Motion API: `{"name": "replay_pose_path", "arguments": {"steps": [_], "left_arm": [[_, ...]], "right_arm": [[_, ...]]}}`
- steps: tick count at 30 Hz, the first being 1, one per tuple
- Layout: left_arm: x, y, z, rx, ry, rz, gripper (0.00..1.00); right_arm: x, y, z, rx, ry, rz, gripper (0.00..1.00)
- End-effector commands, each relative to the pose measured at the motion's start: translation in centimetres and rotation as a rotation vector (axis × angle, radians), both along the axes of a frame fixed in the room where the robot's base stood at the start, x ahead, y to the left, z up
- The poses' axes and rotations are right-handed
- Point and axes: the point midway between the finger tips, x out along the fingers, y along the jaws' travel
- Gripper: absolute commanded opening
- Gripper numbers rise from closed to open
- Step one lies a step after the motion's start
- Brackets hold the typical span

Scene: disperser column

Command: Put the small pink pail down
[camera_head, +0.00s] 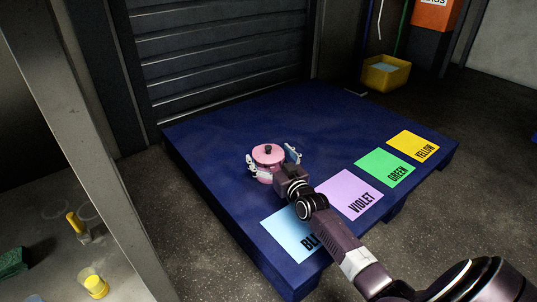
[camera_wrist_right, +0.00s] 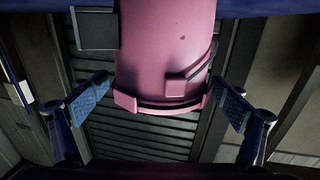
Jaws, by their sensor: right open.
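The small pink pail (camera_head: 267,154) has a lid with a dark knob and appears to stand upright on the blue platform (camera_head: 300,115), left of its middle. My right gripper (camera_head: 272,163) reaches it from the front, with one finger on each side. In the right wrist view the pail (camera_wrist_right: 165,50) hangs from the top of the picture, between the two blue finger pads, with a visible gap on both sides. The right gripper (camera_wrist_right: 161,103) is open. The pail's front is partly hidden by the gripper in the head view. My left gripper is not in view.
Along the platform's front edge lie a blue card (camera_head: 288,233), a violet card (camera_head: 346,194), a green card (camera_head: 384,168) and a yellow card (camera_head: 412,146). A yellow bin (camera_head: 385,75) stands behind on the floor. A grey post (camera_head: 95,160) rises at left. The platform's back is clear.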

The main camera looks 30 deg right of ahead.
Motion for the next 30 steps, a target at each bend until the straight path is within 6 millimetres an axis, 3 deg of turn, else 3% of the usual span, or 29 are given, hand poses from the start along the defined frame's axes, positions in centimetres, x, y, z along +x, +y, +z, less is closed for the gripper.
{"name": "replay_pose_path", "arguments": {"steps": [8,21,30], "left_arm": [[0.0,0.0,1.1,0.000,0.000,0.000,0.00],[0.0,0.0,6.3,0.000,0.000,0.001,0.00],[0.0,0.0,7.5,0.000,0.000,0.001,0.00]], "right_arm": [[-1.0,0.1,0.4,0.000,0.002,0.000,0.92],[-9.1,1.1,0.6,-0.001,0.004,0.001,0.92],[-11.9,1.4,0.3,0.001,0.000,0.000,0.92]]}}
